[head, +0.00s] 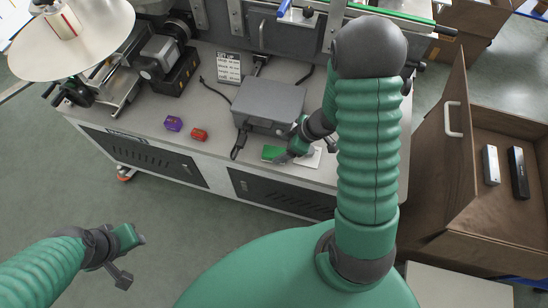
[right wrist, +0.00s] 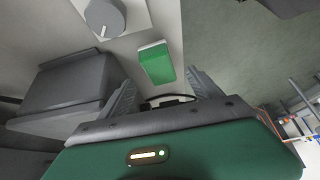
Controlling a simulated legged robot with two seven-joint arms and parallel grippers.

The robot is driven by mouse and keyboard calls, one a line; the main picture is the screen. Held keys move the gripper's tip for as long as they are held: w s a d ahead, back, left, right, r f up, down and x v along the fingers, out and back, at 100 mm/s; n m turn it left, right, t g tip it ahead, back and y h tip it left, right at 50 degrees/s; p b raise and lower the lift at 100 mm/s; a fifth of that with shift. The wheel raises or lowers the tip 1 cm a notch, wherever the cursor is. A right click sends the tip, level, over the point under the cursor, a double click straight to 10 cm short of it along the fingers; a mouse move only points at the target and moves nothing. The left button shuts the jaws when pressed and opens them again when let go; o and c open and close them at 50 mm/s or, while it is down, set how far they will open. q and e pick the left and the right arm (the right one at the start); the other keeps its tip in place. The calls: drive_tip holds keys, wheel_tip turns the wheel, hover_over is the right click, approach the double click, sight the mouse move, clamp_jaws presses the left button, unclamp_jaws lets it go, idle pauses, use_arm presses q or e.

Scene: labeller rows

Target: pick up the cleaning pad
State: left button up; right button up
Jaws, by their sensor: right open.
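The cleaning pad (head: 272,153) is green and lies near the front edge of the workbench. In the right wrist view the pad (right wrist: 157,64) is a green block with a pale edge, lying beyond the fingers and between their lines. My right gripper (head: 283,158) is over the bench beside the pad and partly overlaps it in the head view. In the right wrist view its fingers (right wrist: 163,95) are spread apart with nothing held between them. My left gripper (head: 138,239) hangs low over the floor at the lower left, away from the bench; its jaws are too small to judge.
A grey box (head: 268,105) stands behind the pad. Purple (head: 173,123) and red (head: 199,134) blocks lie left along the bench front. A round grey knob (right wrist: 103,17) sits on a pale plate near the pad.

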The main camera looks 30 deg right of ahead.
sight(275, 152)
drive_tip(key=b+x, duration=0.3)
drive_tip(key=x, duration=0.3)
drive_tip(key=shift+f, duration=0.1)
drive_tip(key=shift+s, duration=0.1)
drive_tip(key=c, duration=1.5)
wheel_tip(275, 152, up, 5)
drive_tip(key=p, duration=0.6)
drive_tip(key=shift+s+a+f+b, duration=0.4)
drive_tip(key=shift+s+f+b, duration=0.25)
drive_tip(key=shift+s+b, duration=0.25)
drive_tip(key=s+a+p, duration=0.2)
drive_tip(key=s+p, duration=0.2)
drive_tip(key=s+a+r+p, duration=0.1)
drive_tip(key=s+a+p, duration=0.1)
drive_tip(key=s+p, duration=0.2)
drive_tip(key=s+a+p, duration=0.2)
drive_tip(key=s+p, duration=0.1)
drive_tip(key=s, duration=0.1)
drive_tip(key=shift+s+r+p, duration=0.25)
drive_tip(key=shift+r+p, duration=0.05)
drive_tip(key=shift+p, duration=0.1)
